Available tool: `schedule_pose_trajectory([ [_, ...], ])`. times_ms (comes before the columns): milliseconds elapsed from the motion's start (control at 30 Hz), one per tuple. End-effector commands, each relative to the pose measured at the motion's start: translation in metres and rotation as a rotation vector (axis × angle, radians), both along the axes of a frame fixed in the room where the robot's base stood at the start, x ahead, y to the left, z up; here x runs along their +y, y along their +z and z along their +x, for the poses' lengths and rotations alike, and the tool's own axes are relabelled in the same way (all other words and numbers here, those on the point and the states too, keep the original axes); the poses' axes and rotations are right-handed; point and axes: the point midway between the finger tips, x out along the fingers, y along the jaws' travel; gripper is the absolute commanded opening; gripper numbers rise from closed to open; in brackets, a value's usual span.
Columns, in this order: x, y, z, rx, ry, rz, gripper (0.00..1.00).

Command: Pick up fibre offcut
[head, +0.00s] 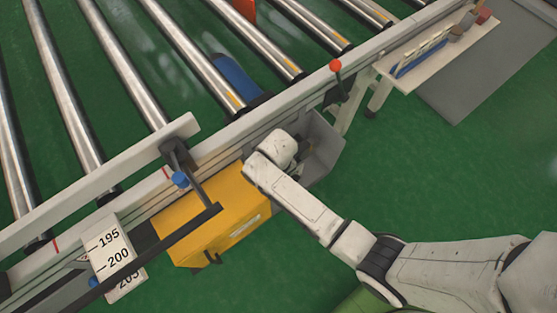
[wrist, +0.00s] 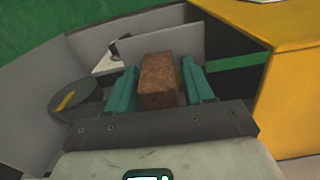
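The fibre offcut (wrist: 158,78) is a brown, rough block in the wrist view, between the two teal fingers of my gripper (wrist: 160,85). In the head view the bin wall and my wrist hide the fingers and the offcut.
A dark round piece with a yellow mark (wrist: 75,100) lies in the bin, left of my gripper. A yellow box (head: 213,212) stands close beside the bin. The conveyor rail (head: 225,150) runs behind, with a red-knobbed lever (head: 336,66). Green floor at right is open.

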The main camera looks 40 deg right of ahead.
Motion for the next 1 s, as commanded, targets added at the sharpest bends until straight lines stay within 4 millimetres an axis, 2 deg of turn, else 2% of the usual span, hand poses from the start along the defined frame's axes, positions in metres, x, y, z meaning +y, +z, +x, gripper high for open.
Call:
schedule_pose_trajectory([
  [67, 0.000, 0.000, 0.000, 0.000, 0.000, 0.000, 0.44],
  [400, 0.000, 0.000, 0.000, 0.000, 0.000, 0.000, 0.11],
  [767, 0.000, 0.005, 0.001, -0.002, 0.000, 0.000, 0.11],
  [867, 0.000, 0.013, 0.001, -0.001, 0.000, 0.000, 0.11],
  [1000, 0.000, 0.035, 0.001, -0.004, 0.001, 0.001, 0.11],
])
